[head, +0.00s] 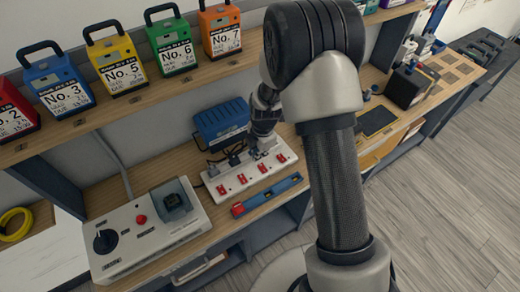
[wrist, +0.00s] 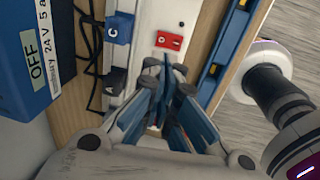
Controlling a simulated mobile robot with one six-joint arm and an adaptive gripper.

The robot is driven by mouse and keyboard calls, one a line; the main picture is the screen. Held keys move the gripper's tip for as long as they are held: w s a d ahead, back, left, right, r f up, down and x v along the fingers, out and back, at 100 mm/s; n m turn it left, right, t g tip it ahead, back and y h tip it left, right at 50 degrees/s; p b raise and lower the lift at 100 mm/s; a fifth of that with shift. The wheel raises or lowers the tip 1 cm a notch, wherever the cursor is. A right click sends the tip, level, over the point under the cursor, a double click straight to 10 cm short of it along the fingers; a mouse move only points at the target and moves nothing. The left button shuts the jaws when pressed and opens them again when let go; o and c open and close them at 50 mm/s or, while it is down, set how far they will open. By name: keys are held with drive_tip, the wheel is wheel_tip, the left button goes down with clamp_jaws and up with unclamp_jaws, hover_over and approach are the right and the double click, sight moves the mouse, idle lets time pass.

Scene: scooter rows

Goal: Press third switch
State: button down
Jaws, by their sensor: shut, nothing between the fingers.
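A white power strip (head: 232,184) lies on the workbench with a row of several red switches along its front side. In the head view the switches run from the left one (head: 221,189) to the right one (head: 281,158). My gripper (head: 260,150) is over the strip's right half, partly hidden by my arm. In the wrist view one red switch (wrist: 169,41) shows clear beyond my gripper (wrist: 165,75). The fingers are shut and empty, and they hide the strip beneath. I cannot tell whether they touch a switch.
A blue box (head: 222,122) stands behind the strip, with cables between. A blue and red level (head: 267,195) lies in front. A control panel (head: 145,232) is at left.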

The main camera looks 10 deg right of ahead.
sight(258, 169)
drive_tip(key=f, duration=0.2)
drive_tip(key=f+b, duration=0.1)
drive_tip(key=f, duration=0.2)
drive_tip(key=w+f, duration=0.1)
drive_tip(key=f, duration=0.1)
drive_tip(key=shift+a+f, duration=0.15)
drive_tip(key=shift+f+b, duration=0.45)
drive_tip(key=shift+b, duration=0.55)
drive_tip(key=shift+r, duration=0.15)
drive_tip(key=shift+s, duration=0.15)
